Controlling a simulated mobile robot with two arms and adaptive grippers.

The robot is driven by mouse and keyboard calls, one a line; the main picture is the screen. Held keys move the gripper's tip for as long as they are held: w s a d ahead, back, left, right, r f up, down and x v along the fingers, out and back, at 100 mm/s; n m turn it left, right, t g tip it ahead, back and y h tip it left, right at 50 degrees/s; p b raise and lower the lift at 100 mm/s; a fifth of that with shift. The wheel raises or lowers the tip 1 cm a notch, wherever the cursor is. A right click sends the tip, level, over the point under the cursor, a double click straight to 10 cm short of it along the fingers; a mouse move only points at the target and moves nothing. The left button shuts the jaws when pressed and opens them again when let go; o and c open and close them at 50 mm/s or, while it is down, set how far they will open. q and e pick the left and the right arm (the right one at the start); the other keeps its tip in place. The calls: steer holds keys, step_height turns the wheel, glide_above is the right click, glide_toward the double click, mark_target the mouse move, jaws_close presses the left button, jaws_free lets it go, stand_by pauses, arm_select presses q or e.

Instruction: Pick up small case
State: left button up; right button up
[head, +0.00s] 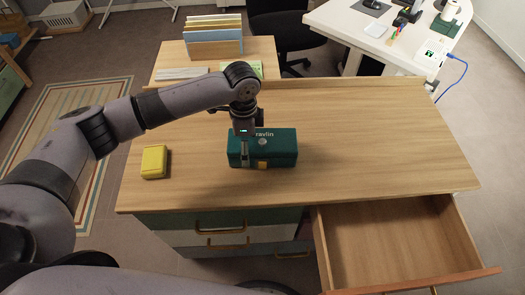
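A green case (280,147) with white lettering and a yellow latch stands on the wooden cabinet top. A smaller yellow box (154,162) lies to its left, near the front edge. My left gripper (245,152) points down at the left part of the green case. One finger shows in front of the case's near face; the other is hidden, so I cannot tell whether the gripper is shut on it. The case appears to rest on the surface. My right gripper is not in view.
An open, empty drawer (400,240) juts out at the lower right. A file holder (214,45) stands on a surface behind the cabinet. A white desk (350,28) with small items and a dark chair are at the back. The cabinet top's right side is clear.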

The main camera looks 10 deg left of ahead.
arm_select(q)
steer(key=c, duration=1.5)
